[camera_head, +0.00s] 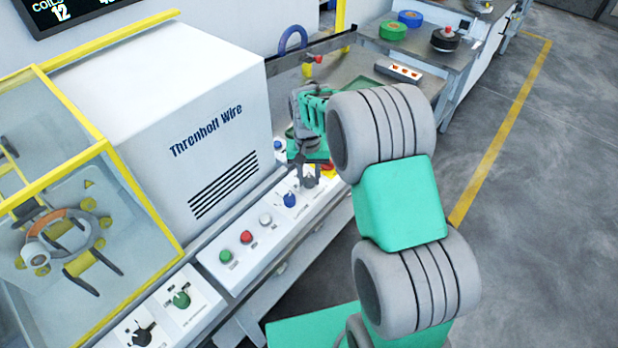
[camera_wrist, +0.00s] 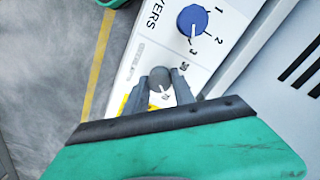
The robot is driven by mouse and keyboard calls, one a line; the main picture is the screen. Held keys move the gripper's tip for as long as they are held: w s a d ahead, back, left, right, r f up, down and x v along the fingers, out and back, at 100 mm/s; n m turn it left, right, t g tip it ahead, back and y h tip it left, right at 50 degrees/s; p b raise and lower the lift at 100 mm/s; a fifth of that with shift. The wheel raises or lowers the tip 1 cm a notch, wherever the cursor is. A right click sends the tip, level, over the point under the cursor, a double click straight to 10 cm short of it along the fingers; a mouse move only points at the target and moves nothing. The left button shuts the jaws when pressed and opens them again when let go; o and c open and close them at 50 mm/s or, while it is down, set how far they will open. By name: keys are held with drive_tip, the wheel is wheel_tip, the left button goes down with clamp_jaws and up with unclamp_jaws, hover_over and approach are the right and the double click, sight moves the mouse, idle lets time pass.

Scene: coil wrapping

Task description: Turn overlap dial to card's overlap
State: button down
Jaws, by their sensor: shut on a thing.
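A grey dial (camera_wrist: 159,80) sits on the white control panel between the fingers of my gripper (camera_wrist: 161,86) in the wrist view. The fingers are shut on it, one on each side. A printed figure shows just below its edge, but I cannot read it surely. The dial's name and most of its scale are hidden by the gripper. In the head view my gripper (camera_head: 310,179) is down on the panel, right of the blue dial. I cannot make out a card with an overlap value in either view.
The blue layers dial (camera_wrist: 192,20) stands beside my gripper, with its pointer near 3. Green (camera_head: 226,256) and red (camera_head: 246,237) buttons lie further left on the panel. The white Threnholt Wire cabinet (camera_head: 165,120) rises behind. Tape rolls (camera_head: 410,19) sit on the far table.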

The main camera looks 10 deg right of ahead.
sight(309, 179)
drive_tip(key=n+b, duration=0.1)
drive_tip(key=n, duration=0.3)
drive_tip(key=shift+n, duration=1.9)
drive_tip(key=c, duration=1.1)
unclamp_jaws()
drive_tip(key=shift+o, duration=0.2)
wheel_tip(309, 179, up, 8)
drive_tip(key=shift+a+f+b, duration=0.1)
drive_tip(key=shift+b, duration=0.65)
drive_tip(key=shift+s, duration=0.1)
